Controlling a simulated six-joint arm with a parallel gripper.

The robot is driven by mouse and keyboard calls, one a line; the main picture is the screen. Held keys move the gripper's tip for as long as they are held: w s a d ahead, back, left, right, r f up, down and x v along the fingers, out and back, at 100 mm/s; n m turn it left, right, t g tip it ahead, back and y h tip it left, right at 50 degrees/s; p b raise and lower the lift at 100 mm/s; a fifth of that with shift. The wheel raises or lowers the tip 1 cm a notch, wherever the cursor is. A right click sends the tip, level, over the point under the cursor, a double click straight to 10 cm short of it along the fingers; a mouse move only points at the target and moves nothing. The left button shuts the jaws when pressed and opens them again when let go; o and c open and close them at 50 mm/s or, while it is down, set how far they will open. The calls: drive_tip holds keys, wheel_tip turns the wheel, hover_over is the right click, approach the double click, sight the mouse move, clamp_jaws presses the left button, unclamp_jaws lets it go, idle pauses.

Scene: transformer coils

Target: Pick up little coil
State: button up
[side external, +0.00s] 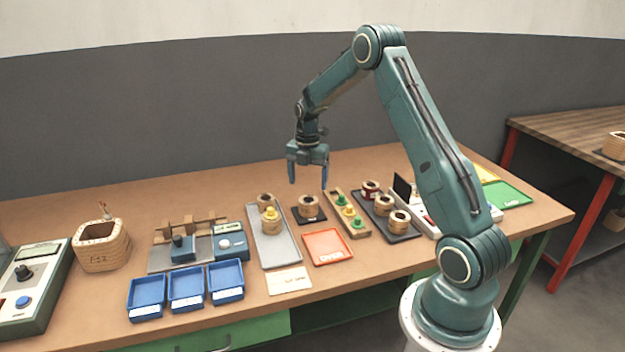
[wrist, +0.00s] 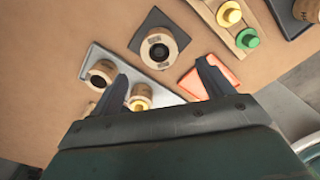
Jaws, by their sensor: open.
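My gripper (side external: 308,177) is open and empty, fingers pointing down, above the middle of the table. A small tan coil (side external: 308,202) with a dark centre sits on a black square mat below it. In the wrist view this coil (wrist: 159,49) lies just ahead of the open fingertips (wrist: 163,72). Other small coils stand on a grey tray (side external: 281,250): a plain one (side external: 265,199) and one topped with a yellow knob (side external: 270,226). Several more, including a red-wound coil (side external: 371,188), stand on a dark tray at right. Which one the task means by little coil is not marked.
A wooden strip with green and yellow knobs (side external: 347,212) lies right of the mat. An orange tray (side external: 327,247) lies in front of it. Blue bins (side external: 186,288), a large coil (side external: 102,247) and instruments are at left. The table behind the mat is clear.

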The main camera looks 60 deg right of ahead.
sight(308, 200)
drive_tip(key=shift+f, duration=1.95)
drive_tip(key=shift+d+f, duration=0.2)
drive_tip(key=shift+f, duration=2.4)
drive_tip(key=shift+w, duration=0.1)
drive_tip(key=c, duration=1.2)
drive_tip(key=shift+c, duration=0.2)
drive_tip(key=shift+r, duration=0.2)
wheel_tip(308, 200, up, 20)
drive_tip(key=shift+f, duration=0.15)
